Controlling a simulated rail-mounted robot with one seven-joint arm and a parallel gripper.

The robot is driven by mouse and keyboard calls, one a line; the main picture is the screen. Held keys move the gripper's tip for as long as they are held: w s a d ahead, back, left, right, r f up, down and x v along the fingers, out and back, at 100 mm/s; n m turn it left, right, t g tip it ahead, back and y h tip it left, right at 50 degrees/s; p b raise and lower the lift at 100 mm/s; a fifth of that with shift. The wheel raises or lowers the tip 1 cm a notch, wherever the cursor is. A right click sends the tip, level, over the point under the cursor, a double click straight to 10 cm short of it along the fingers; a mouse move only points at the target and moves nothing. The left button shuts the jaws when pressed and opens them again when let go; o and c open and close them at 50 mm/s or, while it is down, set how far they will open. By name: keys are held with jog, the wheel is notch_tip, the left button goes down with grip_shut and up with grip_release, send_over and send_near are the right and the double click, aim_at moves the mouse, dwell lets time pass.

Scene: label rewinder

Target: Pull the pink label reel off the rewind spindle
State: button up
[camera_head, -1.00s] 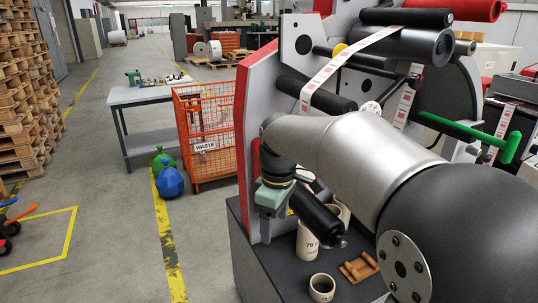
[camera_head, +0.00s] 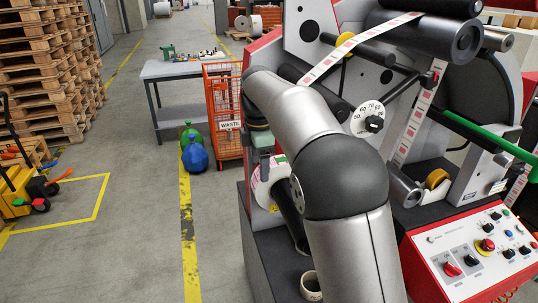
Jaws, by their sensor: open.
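The pink label reel (camera_head: 268,186) shows as a white roll with pink marks, low on the front of the machine and partly hidden by my arm. A black spindle (camera_head: 291,214) sticks out of it towards the camera; my arm covers part of it. My gripper (camera_head: 264,163) is the grey-green end of my arm, at the upper left edge of the reel in this view. It is open. Its fingertips are hard to make out, and I cannot tell whether they touch the reel.
A cardboard core (camera_head: 311,286) stands on the dark machine base below. A red and grey control panel (camera_head: 475,252) is at lower right. A green bar (camera_head: 490,137) juts out at right.

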aim_at(259, 181)
jog(key=shift+s+a+f+p, duration=0.1)
jog(key=shift+f+p, duration=0.35)
jog(key=shift+f, duration=2.6)
